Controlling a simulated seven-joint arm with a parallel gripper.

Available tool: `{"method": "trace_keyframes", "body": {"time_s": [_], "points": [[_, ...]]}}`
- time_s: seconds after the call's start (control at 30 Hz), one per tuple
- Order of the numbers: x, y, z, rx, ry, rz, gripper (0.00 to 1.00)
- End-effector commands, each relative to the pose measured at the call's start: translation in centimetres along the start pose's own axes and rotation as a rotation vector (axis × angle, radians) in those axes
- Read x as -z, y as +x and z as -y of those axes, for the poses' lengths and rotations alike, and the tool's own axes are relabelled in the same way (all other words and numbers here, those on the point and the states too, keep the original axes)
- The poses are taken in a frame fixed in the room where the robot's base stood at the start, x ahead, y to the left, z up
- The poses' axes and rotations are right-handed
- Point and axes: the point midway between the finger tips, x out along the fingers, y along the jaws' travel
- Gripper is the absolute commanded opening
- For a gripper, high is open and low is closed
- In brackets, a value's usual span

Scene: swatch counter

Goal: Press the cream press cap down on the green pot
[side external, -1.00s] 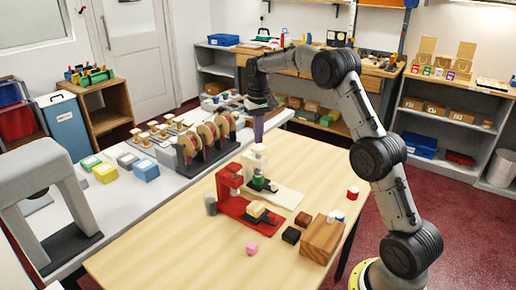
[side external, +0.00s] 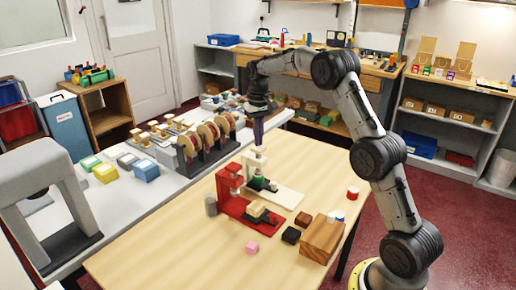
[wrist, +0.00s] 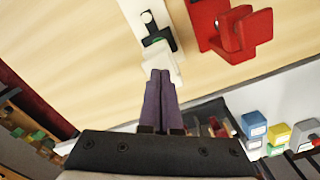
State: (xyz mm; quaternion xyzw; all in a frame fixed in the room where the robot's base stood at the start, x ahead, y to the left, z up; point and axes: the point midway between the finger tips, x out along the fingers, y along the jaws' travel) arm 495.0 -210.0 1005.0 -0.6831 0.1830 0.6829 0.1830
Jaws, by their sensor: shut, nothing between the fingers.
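The cream press (side external: 285,195) stands on the wooden table behind a red press. Its cream cap (side external: 257,155) is at the top of its upright, and it also shows in the wrist view (wrist: 158,66). The green pot (side external: 258,178) sits under the cap on a dark holder; in the wrist view only a little green shows beside the cap. My gripper (side external: 258,143) points down over the cap, its purple fingers together and empty. In the wrist view the fingertips (wrist: 160,72) overlap the cap's edge. They look at or very near its top; contact is not certain.
The red press (side external: 230,182) stands close in front, with a cream block on its base. A wooden block (side external: 321,240) and small coloured blocks lie to the right. A rack of discs (side external: 208,138) stands on the grey counter at left.

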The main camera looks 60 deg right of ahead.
Motion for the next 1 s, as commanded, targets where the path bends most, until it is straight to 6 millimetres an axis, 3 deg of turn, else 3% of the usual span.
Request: {"method": "trace_keyframes", "body": {"time_s": [1.0], "points": [[-0.1,2.0,0.0,0.000,0.000,0.002,0.00]]}}
